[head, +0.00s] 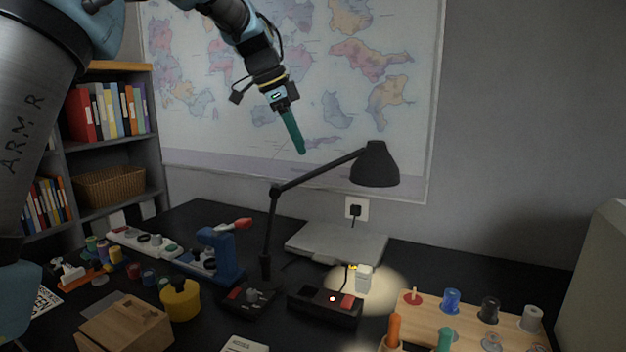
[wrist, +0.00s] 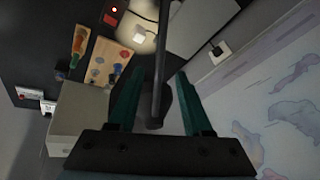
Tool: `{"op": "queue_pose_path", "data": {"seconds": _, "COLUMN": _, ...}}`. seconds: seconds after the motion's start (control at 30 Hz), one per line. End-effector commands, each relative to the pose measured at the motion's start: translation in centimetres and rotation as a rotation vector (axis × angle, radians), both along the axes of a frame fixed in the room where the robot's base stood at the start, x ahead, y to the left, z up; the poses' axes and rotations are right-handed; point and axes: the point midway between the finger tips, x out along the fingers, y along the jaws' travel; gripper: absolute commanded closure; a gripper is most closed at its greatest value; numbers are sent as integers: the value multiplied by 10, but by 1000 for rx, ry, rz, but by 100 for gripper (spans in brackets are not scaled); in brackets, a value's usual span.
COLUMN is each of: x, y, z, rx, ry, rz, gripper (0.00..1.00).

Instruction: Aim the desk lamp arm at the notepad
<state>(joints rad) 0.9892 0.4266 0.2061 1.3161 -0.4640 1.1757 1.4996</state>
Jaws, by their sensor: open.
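The black desk lamp (head: 318,171) stands on the desk, its arm slanting up to the right and its shade (head: 375,165) facing down. Its light pool (head: 380,290) falls around a small white block. A pale flat pad (head: 245,344), perhaps the notepad, is cut off by the bottom edge. My gripper (head: 301,150) points down above the lamp arm, with a gap between them in the head view. In the wrist view, my gripper (wrist: 160,76) is open and empty; the lamp arm (wrist: 161,45) runs between the teal fingers, and the shade (wrist: 154,112) is partly hidden.
A wooden peg board (head: 415,318) stands right of the light pool. A black box with a red light (head: 325,306), a grey flat case (head: 335,241), a blue stand (head: 222,255) and a yellow pot (head: 180,300) surround the lamp. The wall map (head: 300,60) is behind.

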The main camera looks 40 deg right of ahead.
Motion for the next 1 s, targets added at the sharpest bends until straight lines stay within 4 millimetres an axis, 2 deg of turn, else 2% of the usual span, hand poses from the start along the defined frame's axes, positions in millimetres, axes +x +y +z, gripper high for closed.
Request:
{"op": "queue_pose_path", "data": {"seconds": 0.3, "x": -4, "y": -23, "z": -52, "rx": 4, "ry": 1, "rz": 1, "gripper": 50}}
{"op": "queue_pose_path", "data": {"seconds": 0.5, "x": -6, "y": -34, "z": -78, "rx": 2, "ry": 1, "rz": 3, "gripper": 50}}
{"op": "queue_pose_path", "data": {"seconds": 0.7, "x": -6, "y": -38, "z": -88, "rx": 1, "ry": 0, "rz": 4, "gripper": 50}}
{"op": "queue_pose_path", "data": {"seconds": 0.93, "x": -6, "y": -39, "z": -88, "rx": 1, "ry": 0, "rz": 4, "gripper": 50}}
{"op": "queue_pose_path", "data": {"seconds": 1.0, "x": -6, "y": -39, "z": -88, "rx": 1, "ry": 0, "rz": 4, "gripper": 56}}
